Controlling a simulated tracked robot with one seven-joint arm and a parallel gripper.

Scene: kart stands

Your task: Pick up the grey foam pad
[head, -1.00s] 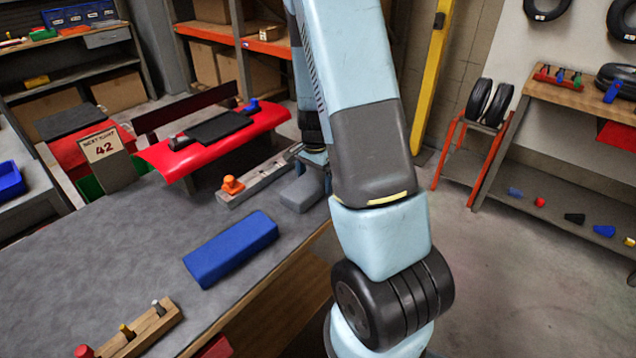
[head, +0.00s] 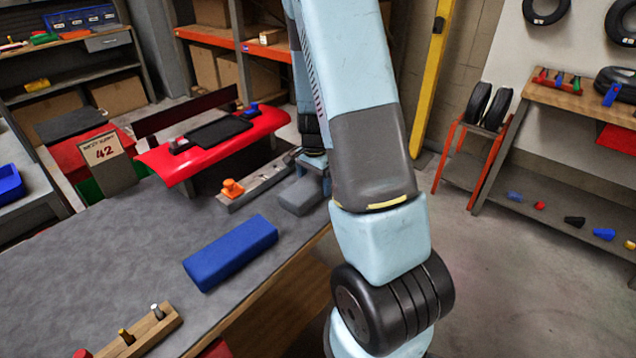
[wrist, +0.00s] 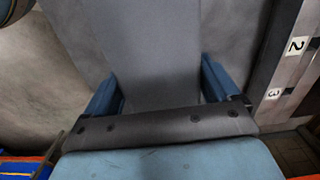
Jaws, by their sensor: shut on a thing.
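The grey foam pad (head: 298,197) is a soft-edged block at the far right edge of the grey bench top (head: 120,240). My gripper (head: 319,180) is at the pad's far right end, partly hidden behind my own arm. In the wrist view, the pad (wrist: 145,45) runs between the two blue fingers of my gripper (wrist: 163,88), one on each side. The jaws are shut on it. I cannot tell whether the pad is clear of the bench.
A blue block (head: 231,252) lies nearer on the bench. A grey numbered rail with an orange knob (head: 233,187) lies just left of the pad. A red kart body part (head: 208,145) stands behind. A wooden peg holder (head: 140,336) is at the front.

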